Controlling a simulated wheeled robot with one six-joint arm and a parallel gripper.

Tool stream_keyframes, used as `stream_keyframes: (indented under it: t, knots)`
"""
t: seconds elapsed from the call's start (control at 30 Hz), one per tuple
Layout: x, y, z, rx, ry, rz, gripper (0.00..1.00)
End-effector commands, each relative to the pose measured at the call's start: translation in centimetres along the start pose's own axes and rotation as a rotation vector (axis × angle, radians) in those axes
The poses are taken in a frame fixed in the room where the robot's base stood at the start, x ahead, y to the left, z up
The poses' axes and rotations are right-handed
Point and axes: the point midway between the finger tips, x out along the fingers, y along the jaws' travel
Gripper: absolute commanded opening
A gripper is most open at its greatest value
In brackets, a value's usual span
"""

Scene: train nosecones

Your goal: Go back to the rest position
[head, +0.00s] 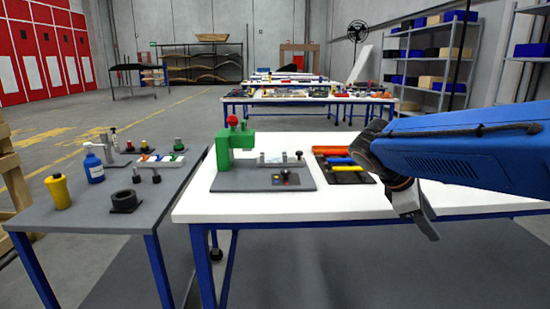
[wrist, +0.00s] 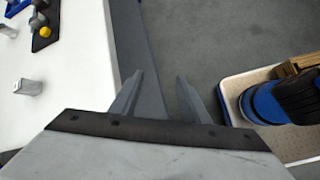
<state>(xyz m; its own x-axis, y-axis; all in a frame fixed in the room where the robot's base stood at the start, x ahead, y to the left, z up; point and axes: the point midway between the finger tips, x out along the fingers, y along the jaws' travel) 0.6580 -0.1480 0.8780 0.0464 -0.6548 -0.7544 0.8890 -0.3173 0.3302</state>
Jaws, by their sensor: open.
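My gripper (head: 424,222) hangs at the end of my blue arm, at the right of the head view, by the front right edge of the white table (head: 330,202). In the wrist view my gripper (wrist: 155,92) has its two fingers apart, with nothing between them. Grey floor and the table's edge show beyond the fingertips. The fingers touch nothing that I can see.
A green press (head: 235,145) on a grey base and a tray of coloured parts (head: 345,163) stand on the white table. A grey side table (head: 85,216) at left holds bottles and fixtures. The white table's front strip is clear.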

Motion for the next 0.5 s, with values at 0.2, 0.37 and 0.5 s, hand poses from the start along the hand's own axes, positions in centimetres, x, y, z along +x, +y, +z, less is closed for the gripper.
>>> stream_keyframes:
  t: [0.2, 0.37, 0.5]
  knots:
    - [1.8, -6.8, 0.2, 0.292, 0.206, -0.082, 0.42]
    - [2.5, -11.2, -0.5, 0.516, 0.346, -0.156, 0.42]
    - [2.9, -14.8, -1.4, 0.721, 0.464, -0.23, 0.42]
